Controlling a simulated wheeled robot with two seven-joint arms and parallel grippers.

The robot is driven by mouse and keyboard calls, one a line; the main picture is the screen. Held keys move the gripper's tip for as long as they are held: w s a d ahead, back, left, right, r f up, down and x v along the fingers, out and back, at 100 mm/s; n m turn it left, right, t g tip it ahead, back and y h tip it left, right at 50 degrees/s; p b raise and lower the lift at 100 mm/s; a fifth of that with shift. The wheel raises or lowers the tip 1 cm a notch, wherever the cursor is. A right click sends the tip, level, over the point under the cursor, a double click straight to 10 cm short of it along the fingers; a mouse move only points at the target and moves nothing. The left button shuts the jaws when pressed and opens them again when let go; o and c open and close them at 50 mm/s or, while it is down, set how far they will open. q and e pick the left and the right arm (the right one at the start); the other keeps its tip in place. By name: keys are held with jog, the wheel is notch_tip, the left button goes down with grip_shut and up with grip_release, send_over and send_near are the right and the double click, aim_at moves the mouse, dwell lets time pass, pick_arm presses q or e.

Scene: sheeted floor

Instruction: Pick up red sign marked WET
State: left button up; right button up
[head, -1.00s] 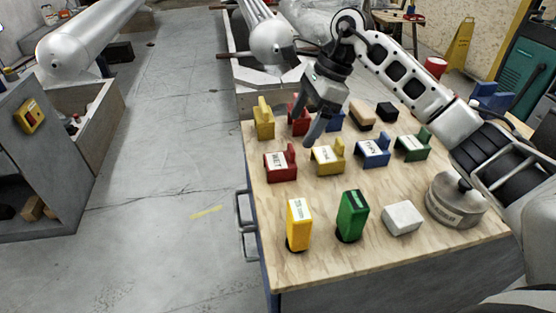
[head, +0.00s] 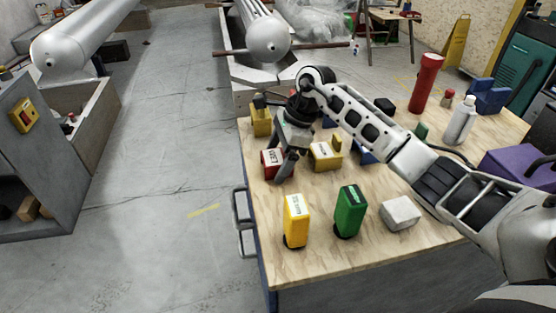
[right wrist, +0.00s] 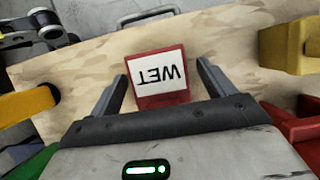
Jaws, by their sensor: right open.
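The red sign marked WET (head: 267,160) stands on the wooden table top, near its left edge. My right gripper (head: 285,172) is low over it and partly hides it in the head view. In the right wrist view, the white WET label on the sign (right wrist: 157,77) appears upside down between the two spread fingers of the right gripper (right wrist: 163,78). The jaws are open, with a gap on each side of the sign.
A yellow sign (head: 325,156) stands close to the right of the red one, and a taller yellow block (head: 261,121) behind it. A yellow box (head: 296,219), a green box (head: 350,211) and a white block (head: 401,212) stand in front. Bare wood (head: 265,212) shows at front left.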

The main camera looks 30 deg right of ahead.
jog(key=c, duration=1.1)
jog(key=shift+r, duration=0.1)
